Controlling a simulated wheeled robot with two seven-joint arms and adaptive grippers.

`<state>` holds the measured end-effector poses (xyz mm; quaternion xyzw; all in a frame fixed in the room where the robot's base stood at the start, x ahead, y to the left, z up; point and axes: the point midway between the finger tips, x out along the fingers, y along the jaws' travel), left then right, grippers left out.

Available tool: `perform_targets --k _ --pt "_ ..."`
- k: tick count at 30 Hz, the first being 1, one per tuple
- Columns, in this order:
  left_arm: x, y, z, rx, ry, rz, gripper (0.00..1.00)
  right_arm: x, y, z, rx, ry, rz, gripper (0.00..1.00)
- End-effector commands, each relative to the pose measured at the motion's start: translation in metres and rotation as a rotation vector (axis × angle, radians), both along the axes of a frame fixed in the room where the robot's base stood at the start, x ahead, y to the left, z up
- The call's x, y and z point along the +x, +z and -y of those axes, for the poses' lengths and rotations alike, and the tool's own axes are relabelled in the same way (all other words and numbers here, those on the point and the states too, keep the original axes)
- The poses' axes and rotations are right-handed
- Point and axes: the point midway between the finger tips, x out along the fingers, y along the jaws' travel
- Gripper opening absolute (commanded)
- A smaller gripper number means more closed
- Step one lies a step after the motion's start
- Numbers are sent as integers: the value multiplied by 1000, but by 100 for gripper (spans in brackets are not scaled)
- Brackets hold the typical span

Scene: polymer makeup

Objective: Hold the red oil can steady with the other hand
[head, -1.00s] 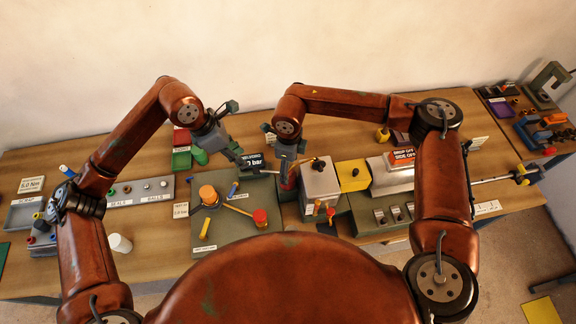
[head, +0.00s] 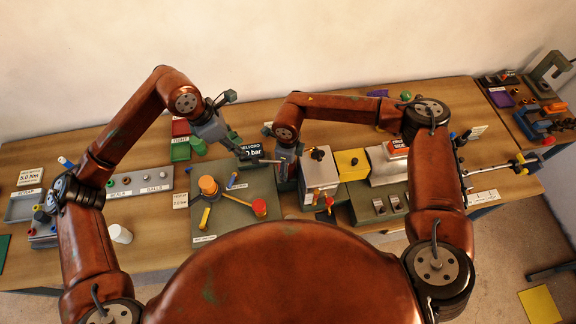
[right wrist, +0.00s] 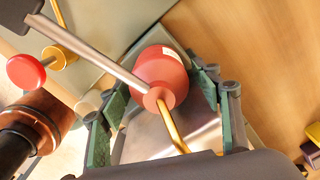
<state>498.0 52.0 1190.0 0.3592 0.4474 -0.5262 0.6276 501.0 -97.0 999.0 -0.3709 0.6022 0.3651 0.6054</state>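The red oil can (right wrist: 172,73) with its bent brass spout (right wrist: 172,128) stands between the green finger pads of my right gripper (right wrist: 163,88). The pads lie along both sides of the can; whether they press on it I cannot tell. In the head view my right gripper (head: 288,148) is over the middle of the bench and mostly hides the can. My left gripper (head: 245,157) is to its left, shut on a grey rod (head: 270,161) that reaches toward the can. In the right wrist view the grey rod (right wrist: 98,57) ends over the can's top near the spout.
A grey-green board (head: 235,222) with an orange knob (head: 208,186) and a red-topped knob (head: 259,207) lies left of the can. A white cup (head: 120,233) is at front left.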

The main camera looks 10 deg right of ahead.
Motion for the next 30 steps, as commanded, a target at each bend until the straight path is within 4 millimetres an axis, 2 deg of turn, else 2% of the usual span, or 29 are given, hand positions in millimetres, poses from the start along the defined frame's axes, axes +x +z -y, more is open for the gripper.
perform_targets --k 2,19,30 --pt "0 0 0 0 0 0 29 0 0 0 0 0 0 51" --pt "0 0 0 0 0 0 29 0 0 0 0 0 0 13" --pt "0 0 0 0 0 0 29 0 1 0 0 0 0 12"
